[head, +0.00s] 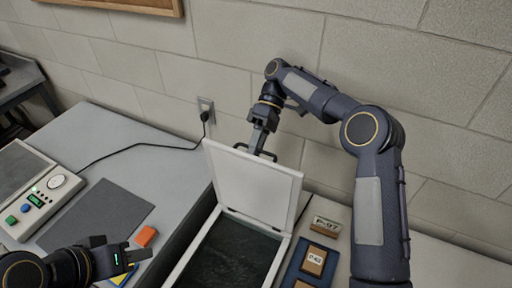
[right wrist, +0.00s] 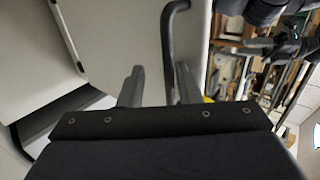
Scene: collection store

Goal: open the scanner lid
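The scanner lid (head: 252,185) is a pale panel. It stands raised and tilted back, hinged at the rear of the scanner, with the dark scanner bed (head: 228,256) uncovered in front of it. My right gripper (head: 262,150) is at the lid's upper edge, partly hidden behind it. In the right wrist view, its two fingers (right wrist: 158,88) stand apart with a dark bar handle (right wrist: 168,45) between them, beside the pale lid panel (right wrist: 120,35). A gap shows on the handle's left side. My left gripper (head: 128,257) hangs low at the left of the scanner; its finger opening is unclear.
A device with buttons and a green display (head: 36,200) stands at the left beside a dark mat (head: 98,215). A dark blue tray (head: 309,264) with labelled pieces is right of the scanner. A wall stands behind.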

